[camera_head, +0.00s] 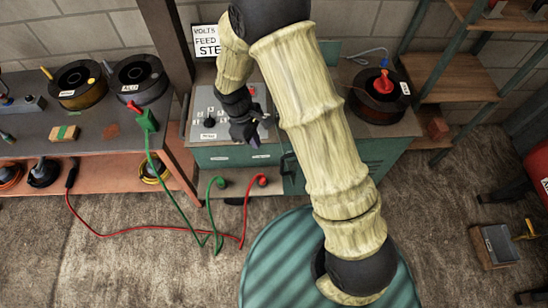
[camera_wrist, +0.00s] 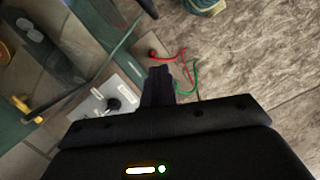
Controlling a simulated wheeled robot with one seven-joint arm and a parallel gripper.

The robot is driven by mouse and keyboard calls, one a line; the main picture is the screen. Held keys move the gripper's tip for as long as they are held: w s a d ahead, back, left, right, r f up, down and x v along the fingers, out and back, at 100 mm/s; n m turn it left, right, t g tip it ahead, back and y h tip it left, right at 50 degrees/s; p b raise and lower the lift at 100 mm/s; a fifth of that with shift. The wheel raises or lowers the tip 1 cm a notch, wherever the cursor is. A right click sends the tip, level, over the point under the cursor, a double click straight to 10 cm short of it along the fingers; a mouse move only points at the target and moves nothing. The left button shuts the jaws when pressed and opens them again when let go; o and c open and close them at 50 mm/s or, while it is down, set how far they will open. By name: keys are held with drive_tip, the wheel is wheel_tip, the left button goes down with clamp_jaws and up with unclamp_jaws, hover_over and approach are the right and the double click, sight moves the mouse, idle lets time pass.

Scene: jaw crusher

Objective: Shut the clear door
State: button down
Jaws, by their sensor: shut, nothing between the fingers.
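I cannot clearly make out the clear door. A thin green frame-like piece (camera_head: 288,175) stands at the front of the teal machine cabinet (camera_head: 225,157), beside my arm; I cannot tell whether it is part of the door. My arm hides much of the cabinet's middle. My gripper (camera_head: 252,137) is shut and empty, just above the front edge of the grey control panel (camera_head: 207,118). In the wrist view its dark fingers (camera_wrist: 158,82) are together, with the panel (camera_wrist: 110,100) to their left.
Red (camera_head: 258,182) and green (camera_head: 216,184) plugs with cables are at the cabinet's lower front. A workbench (camera_head: 95,125) with wire spools stands left. A black spool (camera_head: 378,102) sits on the cabinet's right. Shelves (camera_head: 455,75) stand further right.

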drive_tip(key=s+d+f+p, duration=0.2)
drive_tip(key=d+f+p, duration=0.2)
drive_tip(key=f, duration=0.3)
drive_tip(key=shift+s+d+f, duration=0.3)
drive_tip(key=shift+d+f, duration=0.1)
drive_tip(key=shift+d, duration=0.3)
drive_tip(key=shift+w, duration=0.1)
